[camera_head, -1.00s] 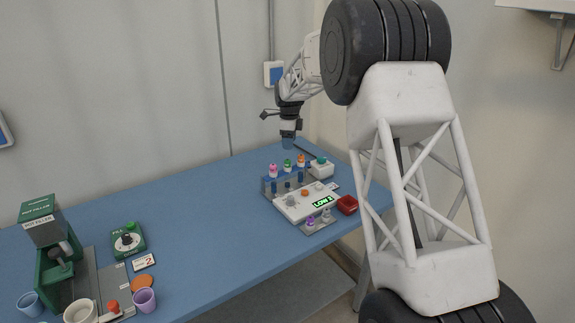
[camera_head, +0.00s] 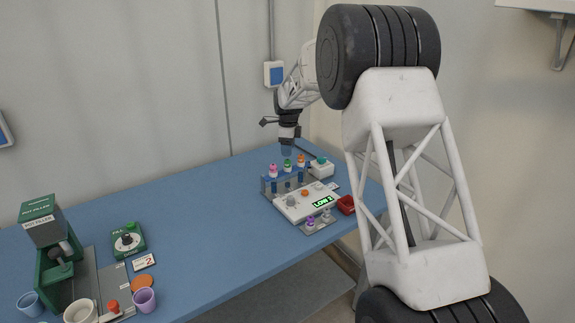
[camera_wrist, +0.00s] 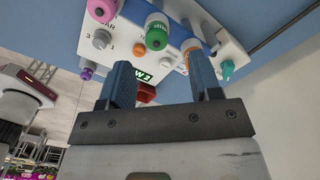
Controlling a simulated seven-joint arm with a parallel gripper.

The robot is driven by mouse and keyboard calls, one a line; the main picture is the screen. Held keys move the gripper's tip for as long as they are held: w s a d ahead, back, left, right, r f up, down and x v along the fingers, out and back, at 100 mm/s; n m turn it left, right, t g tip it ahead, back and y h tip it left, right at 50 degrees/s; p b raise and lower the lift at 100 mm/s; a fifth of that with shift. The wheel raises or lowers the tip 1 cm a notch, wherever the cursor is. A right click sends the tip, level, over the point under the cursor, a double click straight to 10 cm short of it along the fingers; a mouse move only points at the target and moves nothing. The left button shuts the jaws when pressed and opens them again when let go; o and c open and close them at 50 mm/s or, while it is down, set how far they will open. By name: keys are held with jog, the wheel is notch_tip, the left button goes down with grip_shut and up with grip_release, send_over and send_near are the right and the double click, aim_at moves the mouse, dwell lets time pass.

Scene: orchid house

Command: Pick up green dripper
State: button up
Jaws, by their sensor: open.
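The green dripper (camera_head: 287,163) stands upright in the blue rack (camera_head: 266,187) at the back of the device. It is the middle one of three there, between a pink dripper (camera_head: 272,169) and an orange one (camera_head: 300,160). My gripper (camera_head: 288,148) is open and empty above and behind the rack, its jaws pointing down. In the wrist view the green dripper (camera_wrist: 157,31) lies beyond the fingertips (camera_wrist: 160,63), roughly centred between them and apart from both. The orange dripper (camera_wrist: 191,45) is near the right finger's tip and partly hidden.
A white device (camera_head: 297,207) with a green display stands before the rack. A green filling machine (camera_head: 50,275) and cups stand far left. The table's middle is clear.

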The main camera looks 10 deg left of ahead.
aim_at(288, 160)
jog(key=shift+f, duration=0.1)
jog(key=shift+s+f, duration=0.2)
jog(key=shift+f, duration=2.3)
jog(key=shift+c, duration=0.5)
jog(key=c, duration=0.9)
